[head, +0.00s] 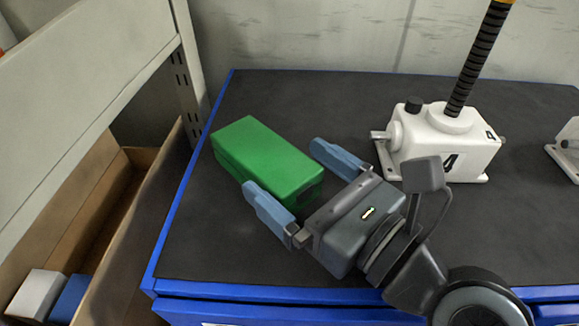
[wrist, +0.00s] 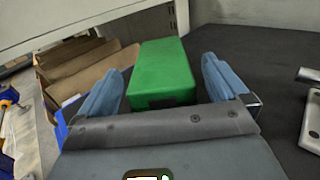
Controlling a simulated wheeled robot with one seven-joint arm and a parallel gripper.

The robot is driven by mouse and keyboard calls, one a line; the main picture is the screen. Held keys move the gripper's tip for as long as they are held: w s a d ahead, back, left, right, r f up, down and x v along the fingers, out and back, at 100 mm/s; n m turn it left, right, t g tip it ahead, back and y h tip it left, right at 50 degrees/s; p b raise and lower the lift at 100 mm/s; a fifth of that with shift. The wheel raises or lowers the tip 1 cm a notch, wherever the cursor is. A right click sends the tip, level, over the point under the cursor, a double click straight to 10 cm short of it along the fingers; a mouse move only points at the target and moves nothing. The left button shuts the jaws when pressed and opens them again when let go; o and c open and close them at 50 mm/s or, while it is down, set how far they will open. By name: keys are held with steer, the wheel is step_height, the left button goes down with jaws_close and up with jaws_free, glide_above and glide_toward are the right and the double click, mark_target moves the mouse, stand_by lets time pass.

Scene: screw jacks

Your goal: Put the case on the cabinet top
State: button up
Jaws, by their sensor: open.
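The case, a green box (head: 264,158), rests on the dark cabinet top (head: 330,242) near its left edge. In the wrist view the green case (wrist: 163,72) lies straight ahead between the fingers. My gripper (head: 288,172) is open, with its blue fingers at the near end of the case, one toward each side. The wrist view also shows my gripper (wrist: 166,88) with a gap between each finger and the case. I cannot tell whether a finger touches it.
A white screw jack (head: 445,145) marked 4 stands right of my gripper. Another white jack part (head: 568,148) is at the right edge. A shelf with a cardboard box (head: 110,215) holding small boxes stands left. The cabinet top's right front is clear.

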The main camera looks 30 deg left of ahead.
steer(key=v, duration=1)
steer(key=shift+s+d+b, duration=0.15)
steer(key=shift+b, duration=0.25)
